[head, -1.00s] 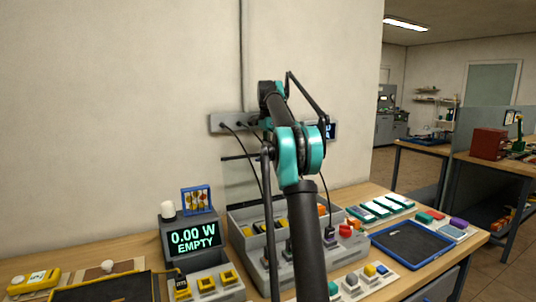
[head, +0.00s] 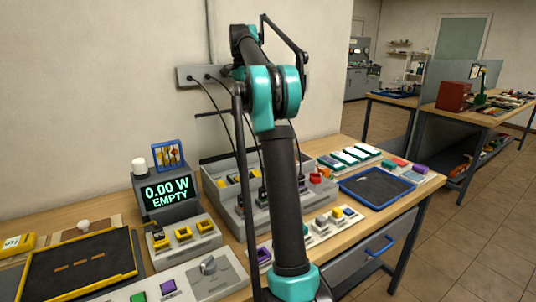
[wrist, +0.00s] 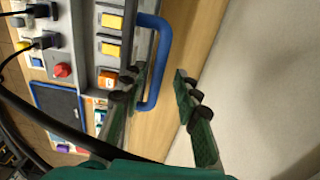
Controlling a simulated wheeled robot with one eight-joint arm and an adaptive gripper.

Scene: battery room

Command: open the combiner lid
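The combiner appears to be the grey box (head: 212,196) with yellow switches against the wall, partly hidden behind my arm. A faint upright panel seems to stand at its back; I cannot tell for sure whether this is the lid. In the wrist view, a blue bar handle (wrist: 163,62) sticks out past the box's back edge, beside orange-yellow switches (wrist: 110,48). My gripper (wrist: 160,95) is open there. The handle's lower end lies between the spread fingers in the picture, near the left finger. I cannot tell whether they touch. My gripper is hidden in the head view.
A display reading "0.00 W EMPTY" (head: 167,192) stands left of the box. A blue tray (head: 408,184) lies to the right. The wall socket strip (head: 190,76) has black cables running down near my arm. Below, a drawer has a blue handle (head: 379,246).

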